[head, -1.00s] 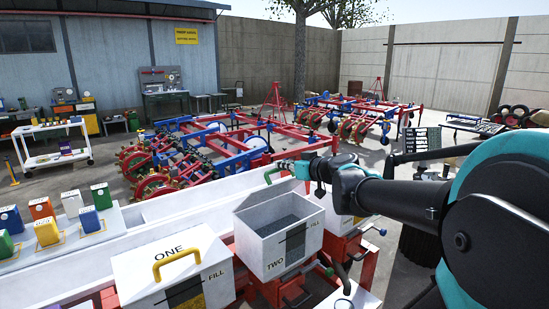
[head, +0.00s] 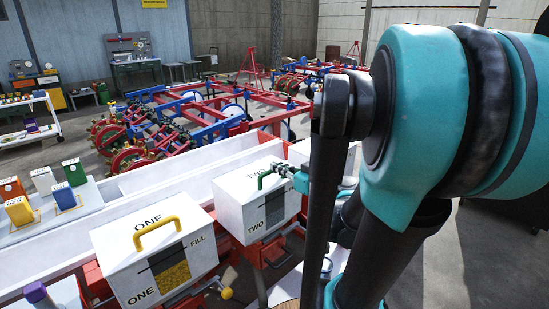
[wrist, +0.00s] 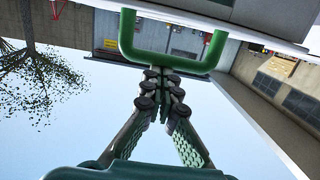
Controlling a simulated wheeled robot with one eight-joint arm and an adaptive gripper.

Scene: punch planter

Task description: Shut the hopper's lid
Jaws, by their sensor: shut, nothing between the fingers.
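Hopper TWO (head: 237,219) is a white box with a dark fill window on its front, in the middle of the head view. Its white lid (head: 232,184), lettered TWO, lies over the top and looks closed; I see no gap. The lid's green handle (head: 262,180) also shows in the wrist view (wrist: 127,35). My gripper (head: 284,169) is at the handle's right end in the head view. In the wrist view my gripper (wrist: 160,80) has its fingertips together at the handle's crossbar, touching or very close. Nothing is between the fingers. The hopper's inside is hidden.
Hopper ONE (head: 152,243), with a yellow handle (head: 157,233), stands to the left, lid closed. Another white hopper (head: 301,151) is partly hidden behind my arm. A long white trough (head: 130,190) runs behind. Small coloured containers (head: 75,172) stand at the left.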

